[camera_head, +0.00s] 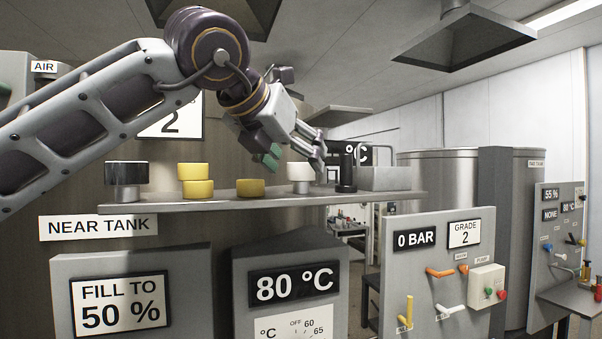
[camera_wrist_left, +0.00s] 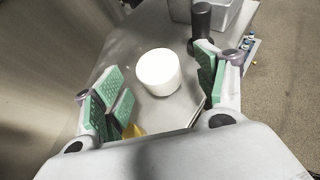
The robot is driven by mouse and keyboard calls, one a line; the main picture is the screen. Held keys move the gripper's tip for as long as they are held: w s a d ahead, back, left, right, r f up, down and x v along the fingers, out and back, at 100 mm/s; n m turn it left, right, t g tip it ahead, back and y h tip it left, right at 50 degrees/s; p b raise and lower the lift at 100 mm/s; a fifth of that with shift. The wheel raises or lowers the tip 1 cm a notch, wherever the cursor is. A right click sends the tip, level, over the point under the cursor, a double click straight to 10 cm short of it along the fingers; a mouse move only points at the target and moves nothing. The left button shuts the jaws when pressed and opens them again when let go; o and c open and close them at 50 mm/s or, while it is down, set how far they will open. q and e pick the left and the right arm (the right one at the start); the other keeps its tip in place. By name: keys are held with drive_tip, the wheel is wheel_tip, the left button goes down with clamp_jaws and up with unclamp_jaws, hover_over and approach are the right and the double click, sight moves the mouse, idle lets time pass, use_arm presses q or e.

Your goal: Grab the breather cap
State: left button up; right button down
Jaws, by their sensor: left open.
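A short white cylindrical cap (camera_head: 299,172), which looks like the breather cap, stands upright on the grey shelf (camera_head: 330,199) in the head view. The white cap (camera_wrist_left: 158,70) also shows in the left wrist view, ahead of and between the green-padded fingers. My left gripper (camera_head: 293,158) is open and empty, pointing down just above the white cap. In the left wrist view, the open left gripper (camera_wrist_left: 163,92) has the cap a little beyond its fingertips. Whether the fingers touch it cannot be told. My right gripper is not in view.
Yellow caps (camera_head: 250,188) and a black-topped metal cap (camera_head: 126,174) stand on the shelf to the left. A black cylinder (camera_head: 346,174) and a grey bin (camera_head: 390,178) stand close on the right. The shelf's right end is beyond the bin.

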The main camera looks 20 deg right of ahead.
sight(301, 166)
use_arm(q)
drive_tip(key=shift+p+x, duration=0.35)
drive_tip(key=shift+x, duration=0.5)
drive_tip(key=shift+p+x, duration=0.3)
drive_tip(key=shift+x, duration=0.9)
drive_tip(key=shift+a, duration=0.15)
drive_tip(key=shift+r, duration=0.1)
drive_tip(key=c, duration=1.1)
